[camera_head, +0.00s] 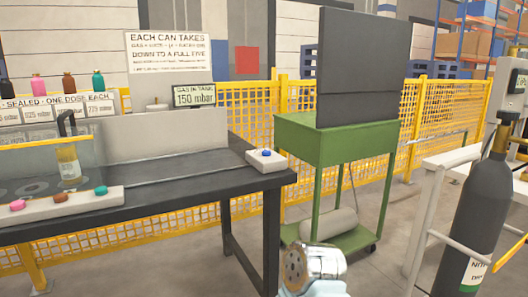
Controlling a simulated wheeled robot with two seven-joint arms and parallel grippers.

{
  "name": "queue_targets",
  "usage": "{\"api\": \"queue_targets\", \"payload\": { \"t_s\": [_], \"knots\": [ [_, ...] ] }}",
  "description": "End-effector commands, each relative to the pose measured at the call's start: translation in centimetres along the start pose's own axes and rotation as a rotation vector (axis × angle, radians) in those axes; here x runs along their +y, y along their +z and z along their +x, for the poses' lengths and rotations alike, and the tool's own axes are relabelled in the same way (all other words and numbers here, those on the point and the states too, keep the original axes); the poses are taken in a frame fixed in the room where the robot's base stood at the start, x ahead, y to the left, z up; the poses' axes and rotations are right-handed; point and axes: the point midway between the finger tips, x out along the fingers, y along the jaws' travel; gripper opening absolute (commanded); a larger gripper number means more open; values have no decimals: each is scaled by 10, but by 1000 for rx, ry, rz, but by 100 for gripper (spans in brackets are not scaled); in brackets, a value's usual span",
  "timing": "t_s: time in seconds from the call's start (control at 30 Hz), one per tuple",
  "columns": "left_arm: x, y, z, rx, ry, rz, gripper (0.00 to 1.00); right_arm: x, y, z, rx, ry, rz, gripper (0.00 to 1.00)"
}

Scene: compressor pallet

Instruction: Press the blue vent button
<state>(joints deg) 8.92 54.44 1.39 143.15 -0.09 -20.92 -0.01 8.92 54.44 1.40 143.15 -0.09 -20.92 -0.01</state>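The blue vent button (266,152) sits on top of a small white box (268,164) at the right end of the dark table. Nothing touches or covers the button. A rounded, pale link of one of my arms shows at the bottom edge, right of the table and well below the button. I cannot tell which arm it belongs to. No gripper fingers show in the head view.
The dark table (180,197) also bears a white strip with pink, brown and teal buttons (60,199) and a clear case with a bottle (69,166). A sign reads 150 mbar (194,95). A green cart (335,140) and dark gas cylinder (475,215) stand right.

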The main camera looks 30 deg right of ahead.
Motion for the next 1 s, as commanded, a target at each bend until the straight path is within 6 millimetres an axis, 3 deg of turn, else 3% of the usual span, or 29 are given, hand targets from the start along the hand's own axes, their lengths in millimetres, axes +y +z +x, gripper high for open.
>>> {"api": "queue_targets", "payload": {
  "t_s": [0.37, 0.43, 0.67, 1.0],
  "knots": [
    [0, 0, 0, 0, 0, 0, 43, 0, 0, 0, 0, 0, 0, 43],
    [0, 0, 0, 0, 0, 0, 43, 0, 0, 0, 0, 0, 0, 36],
    [0, 0, 0, 0, 0, 0, 43, 0, 0, 0, 0, 0, 0, 1],
    [0, 0, 0, 0, 0, 0, 43, 0, 0, 0, 0, 0, 0, 0]
  ]
}}
